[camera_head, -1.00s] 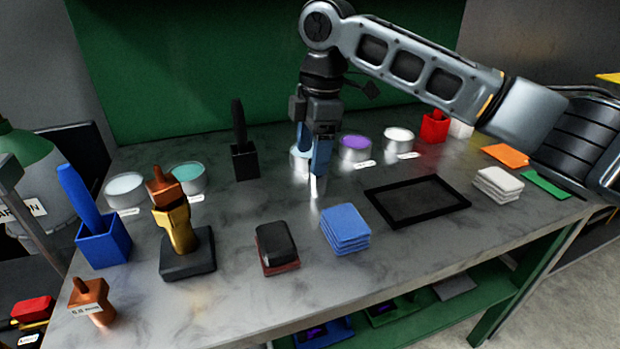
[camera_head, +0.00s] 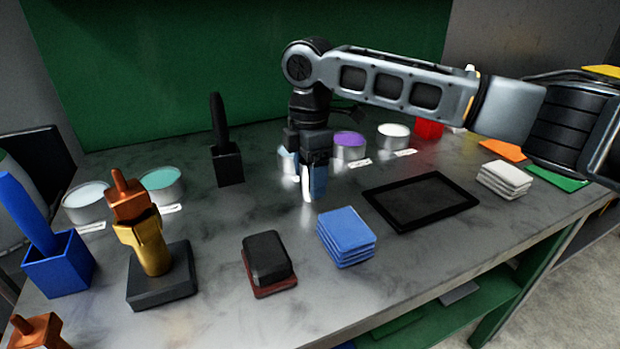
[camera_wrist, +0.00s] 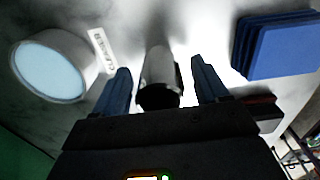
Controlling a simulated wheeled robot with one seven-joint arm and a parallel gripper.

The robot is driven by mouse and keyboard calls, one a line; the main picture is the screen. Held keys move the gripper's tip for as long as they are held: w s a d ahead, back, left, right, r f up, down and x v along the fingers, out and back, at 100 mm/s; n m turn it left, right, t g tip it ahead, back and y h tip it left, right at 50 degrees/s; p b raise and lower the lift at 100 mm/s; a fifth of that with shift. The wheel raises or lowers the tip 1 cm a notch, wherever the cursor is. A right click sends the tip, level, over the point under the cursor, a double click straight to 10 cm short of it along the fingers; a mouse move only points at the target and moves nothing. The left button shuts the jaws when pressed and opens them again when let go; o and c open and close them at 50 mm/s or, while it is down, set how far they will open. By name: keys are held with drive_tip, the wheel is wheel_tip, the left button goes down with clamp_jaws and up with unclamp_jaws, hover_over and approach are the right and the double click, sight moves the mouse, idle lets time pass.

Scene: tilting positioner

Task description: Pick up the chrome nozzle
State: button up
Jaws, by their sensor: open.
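The chrome nozzle (camera_head: 306,188) stands upright on the grey tabletop, a shiny narrow cylinder partly hidden by a finger in the head view. In the wrist view the nozzle (camera_wrist: 160,72) lies between the two blue fingers, with a visible gap on each side. My gripper (camera_head: 304,178) is open and points down around the nozzle's upper part. In the wrist view my gripper (camera_wrist: 160,70) has nothing clamped in it.
A blue pad stack (camera_head: 346,238) lies right and in front of the nozzle. A black tray (camera_head: 375,200) lies to the right. A purple-topped tin (camera_head: 350,150) stands behind. A black block (camera_head: 267,257) lies front left. Bare tabletop lies left of the nozzle.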

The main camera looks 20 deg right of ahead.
drive_tip(key=shift+f, duration=0.45)
drive_tip(key=c, duration=1.1)
drive_tip(key=shift+c, duration=0.2)
drive_tip(key=shift+r, duration=0.15)
